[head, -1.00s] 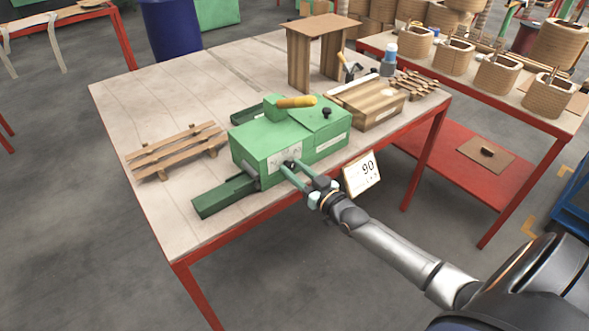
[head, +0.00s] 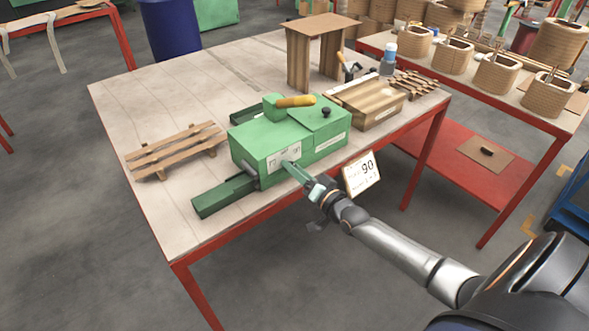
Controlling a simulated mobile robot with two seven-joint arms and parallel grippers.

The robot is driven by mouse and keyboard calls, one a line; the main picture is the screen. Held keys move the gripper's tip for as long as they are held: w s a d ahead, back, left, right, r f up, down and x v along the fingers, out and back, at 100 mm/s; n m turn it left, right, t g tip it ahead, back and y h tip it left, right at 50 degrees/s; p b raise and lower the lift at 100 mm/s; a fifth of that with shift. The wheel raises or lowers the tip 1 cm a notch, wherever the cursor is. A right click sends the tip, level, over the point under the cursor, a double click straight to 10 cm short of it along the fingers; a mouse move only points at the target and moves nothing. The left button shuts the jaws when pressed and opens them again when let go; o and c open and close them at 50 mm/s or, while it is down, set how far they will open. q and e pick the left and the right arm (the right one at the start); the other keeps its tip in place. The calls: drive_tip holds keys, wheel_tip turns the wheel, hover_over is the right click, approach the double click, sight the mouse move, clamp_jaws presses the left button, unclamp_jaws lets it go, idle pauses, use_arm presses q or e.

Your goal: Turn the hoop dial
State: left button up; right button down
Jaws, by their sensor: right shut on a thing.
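The green machine (head: 262,142) stands on the workbench, with a yellow handle (head: 296,101) and a black knob (head: 326,111) on top. A white scale plate (head: 284,159) is on its front face. The hoop dial sits at this plate and is hidden behind my right gripper's fingers. My right gripper (head: 287,165) reaches in from the lower right, its fingertips at the plate, shut on the dial. The fingers look turned nearly edge-on. A white card (head: 362,173) reading 90 stands at the bench's front edge. My left gripper is not in view.
A slatted wooden rack (head: 176,152) lies left of the machine. A wooden box (head: 366,101), a wooden stand (head: 318,50) and a bottle (head: 389,55) are to the right and behind. The bench's front left (head: 165,215) is clear.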

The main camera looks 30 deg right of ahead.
drive_tip(key=shift+m, duration=0.4)
drive_tip(key=c, duration=0.5)
unclamp_jaws()
drive_tip(key=s, duration=0.8)
drive_tip(key=s+d+p, duration=0.1)
drive_tip(key=s, duration=0.3)
drive_tip(key=shift+s, duration=0.25)
drive_tip(key=s+a+f+n+g+p, duration=0.1)
drive_tip(key=s+a+f+n+g, duration=0.2)
drive_tip(key=a, duration=0.3)
drive_tip(key=s+a+f+n+g+p, duration=0.2)
drive_tip(key=s+a+f+n+g, duration=0.1)
drive_tip(key=s+a, duration=0.3)
drive_tip(key=s+a+f+n+g+p, duration=0.2)
drive_tip(key=s+a+f+n, duration=0.2)
drive_tip(key=s+a+f, duration=0.1)
drive_tip(key=shift+s+a+f+g+y, duration=0.1)
drive_tip(key=shift+a+f+g+y, duration=0.1)
drive_tip(key=shift+a, duration=0.25)
drive_tip(key=shift+s+a+f+g+y, duration=0.1)
drive_tip(key=shift+a+g, duration=0.1)
drive_tip(key=shift+a, duration=0.25)
